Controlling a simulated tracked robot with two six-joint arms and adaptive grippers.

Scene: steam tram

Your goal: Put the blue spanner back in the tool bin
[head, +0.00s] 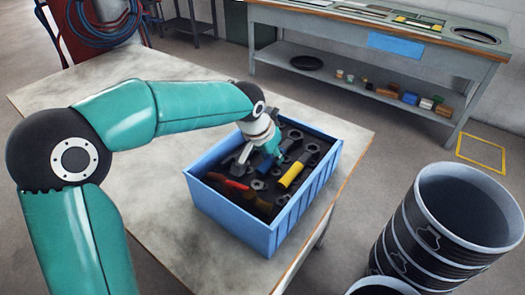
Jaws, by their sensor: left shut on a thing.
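The tool bin (236,221) is a blue open-topped crate on the pale worktable, with tools lying inside it. My left arm comes over from the left, and my left gripper (262,146) is inside the bin's outline at its far left part. It is shut on a small blue-teal piece (273,145), which looks like the blue spanner. Only a short part of it shows, and the fingertips are hard to make out against the dark tools. I cannot tell whether the piece touches the bin's contents. My right gripper is not in view.
A yellow-handled tool (293,174), a red-handled tool (237,184) and several dark rings lie in the bin. The worktable (150,190) is bare left of the bin. Dark drums (430,235) stand on the floor at right. A long bench (345,37) runs along the back.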

